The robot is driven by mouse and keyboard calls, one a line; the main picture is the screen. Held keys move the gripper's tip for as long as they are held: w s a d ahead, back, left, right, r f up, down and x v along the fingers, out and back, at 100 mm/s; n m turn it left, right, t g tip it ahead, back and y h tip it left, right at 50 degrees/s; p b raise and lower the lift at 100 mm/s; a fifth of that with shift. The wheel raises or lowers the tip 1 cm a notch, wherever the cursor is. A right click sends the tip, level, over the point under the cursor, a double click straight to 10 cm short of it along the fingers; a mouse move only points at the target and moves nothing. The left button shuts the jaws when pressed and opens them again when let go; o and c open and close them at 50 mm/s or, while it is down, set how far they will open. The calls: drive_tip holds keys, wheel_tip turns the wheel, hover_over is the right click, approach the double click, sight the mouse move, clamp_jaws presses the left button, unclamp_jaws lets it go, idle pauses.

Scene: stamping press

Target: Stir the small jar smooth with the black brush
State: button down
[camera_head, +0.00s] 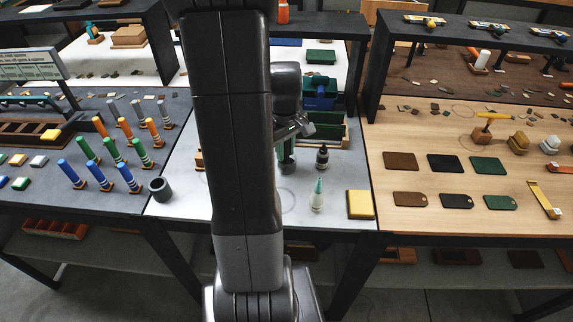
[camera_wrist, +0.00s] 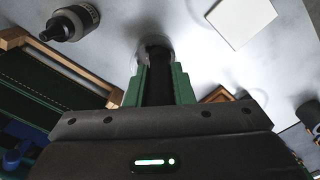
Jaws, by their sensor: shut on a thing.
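My gripper (camera_wrist: 158,95) has green fingers shut on the black brush (camera_wrist: 158,72), which points away from the wrist camera toward the white worktop. A pale round outline around the brush's far end looks like the small jar (camera_wrist: 142,50); its contents and how deep the brush reaches cannot be made out. In the head view my gripper (camera_head: 287,158) is low over the white table, partly behind my arm. The brush and jar are not clear there.
A black dropper bottle (camera_head: 322,157) stands close right of my gripper; it also shows in the wrist view (camera_wrist: 72,22). A white bottle with a teal tip (camera_head: 317,198) and a yellow block (camera_head: 360,204) are nearer the front. A green bin (camera_head: 318,130) stands behind.

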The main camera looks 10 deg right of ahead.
drive_tip(key=shift+d, duration=0.4)
drive_tip(key=shift+w+d, duration=0.15)
drive_tip(key=shift+w, duration=0.05)
drive_tip(key=shift+w+a, duration=0.2)
drive_tip(key=shift+w, duration=0.1)
drive_tip(key=shift+a, duration=0.2)
drive_tip(key=shift+r, duration=0.2)
wheel_tip(320, 180, up, 8)
drive_tip(key=p, duration=0.6)
drive_tip(key=shift+f, duration=0.1)
